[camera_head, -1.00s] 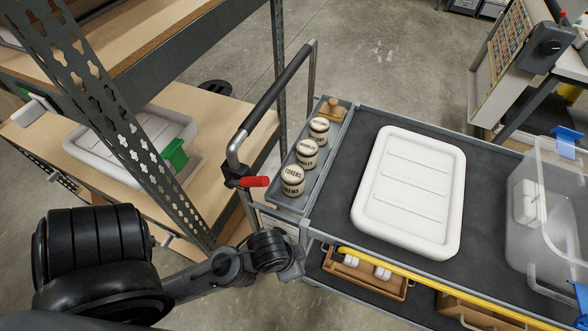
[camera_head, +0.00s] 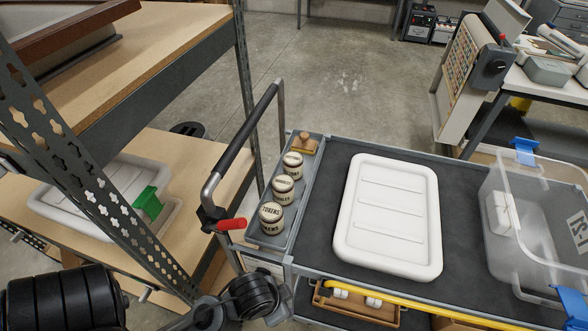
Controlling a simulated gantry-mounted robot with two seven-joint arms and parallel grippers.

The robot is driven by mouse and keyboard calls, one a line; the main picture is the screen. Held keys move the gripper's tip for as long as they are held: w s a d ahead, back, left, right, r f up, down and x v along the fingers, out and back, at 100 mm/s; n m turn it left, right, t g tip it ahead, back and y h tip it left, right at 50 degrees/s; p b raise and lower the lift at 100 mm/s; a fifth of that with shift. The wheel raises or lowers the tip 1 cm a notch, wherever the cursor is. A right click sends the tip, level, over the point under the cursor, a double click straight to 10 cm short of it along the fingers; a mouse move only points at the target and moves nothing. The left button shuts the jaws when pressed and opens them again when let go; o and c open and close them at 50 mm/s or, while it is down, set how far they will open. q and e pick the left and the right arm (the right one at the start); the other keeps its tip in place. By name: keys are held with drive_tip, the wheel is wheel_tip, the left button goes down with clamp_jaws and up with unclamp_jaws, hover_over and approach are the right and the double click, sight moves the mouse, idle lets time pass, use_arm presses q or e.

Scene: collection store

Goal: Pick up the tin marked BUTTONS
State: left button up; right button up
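Dark links of my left arm show at the bottom left, below and left of the tins. I see no fingertips of either gripper.
A wooden block with a knob (camera_head: 303,144) sits behind the tins. A white lidded tray (camera_head: 390,215) and a clear bin (camera_head: 535,225) stand on the cart. A metal shelf (camera_head: 75,165) is at left.

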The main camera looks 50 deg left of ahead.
drive_tip(key=o, duration=1)
drive_tip(key=shift+r, duration=0.1)
